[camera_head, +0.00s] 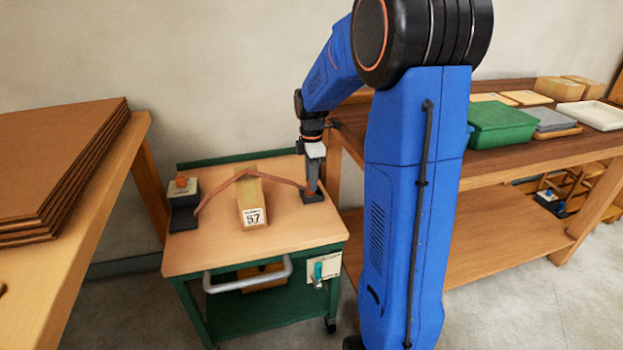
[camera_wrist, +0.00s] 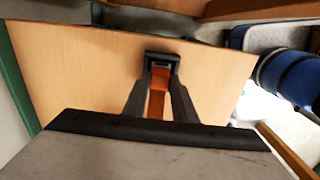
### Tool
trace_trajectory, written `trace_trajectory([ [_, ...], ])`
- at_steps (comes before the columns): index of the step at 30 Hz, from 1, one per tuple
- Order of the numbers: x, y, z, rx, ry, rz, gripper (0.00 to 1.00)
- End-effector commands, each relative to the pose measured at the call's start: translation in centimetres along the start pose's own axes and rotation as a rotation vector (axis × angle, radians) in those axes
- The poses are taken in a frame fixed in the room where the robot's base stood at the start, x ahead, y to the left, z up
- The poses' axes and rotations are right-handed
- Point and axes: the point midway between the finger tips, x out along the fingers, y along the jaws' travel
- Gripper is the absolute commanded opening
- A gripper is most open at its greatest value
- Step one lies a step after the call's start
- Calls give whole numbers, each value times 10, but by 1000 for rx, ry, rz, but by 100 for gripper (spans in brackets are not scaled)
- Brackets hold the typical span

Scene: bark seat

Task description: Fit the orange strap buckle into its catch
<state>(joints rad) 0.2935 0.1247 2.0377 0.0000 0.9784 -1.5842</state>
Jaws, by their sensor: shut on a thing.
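My gripper (camera_head: 312,186) points down over the right side of the cart top. It is shut on the orange buckle (camera_wrist: 156,101), which shows between the two dark fingers in the wrist view. The buckle's end is at the mouth of the black catch (camera_head: 313,197), also seen in the wrist view (camera_wrist: 149,60). I cannot tell how deep it sits. The brown strap (camera_head: 217,192) rises from a black anchor block (camera_head: 183,218) on the left, crosses over a cardboard box (camera_head: 252,204) labelled 57, and slopes down to my gripper.
The wooden-topped cart (camera_head: 287,235) has a green frame and a grey handle (camera_head: 247,279). A bench with brown sheets (camera_head: 60,165) stands at left. A workbench (camera_head: 497,213) with a green bin (camera_head: 500,124) and trays stands at right. The cart top's front is clear.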

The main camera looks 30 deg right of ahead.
Motion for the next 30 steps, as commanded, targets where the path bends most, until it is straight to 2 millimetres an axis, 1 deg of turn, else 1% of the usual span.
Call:
trace_trajectory([
  [2,2,0,0,0,0,0,0],
  [3,2,0,0,0,0,1,27],
  [5,2,0,0,0,0,1,41],
  [6,2,0,0,0,0,1,43],
  [14,2,0,0,0,0,0,43],
  [17,-2,0,0,0,0,1,43],
  [20,-13,0,0,0,0,3,43],
  [23,-30,1,0,0,0,4,43],
  [30,-77,1,0,0,0,4,43],
])
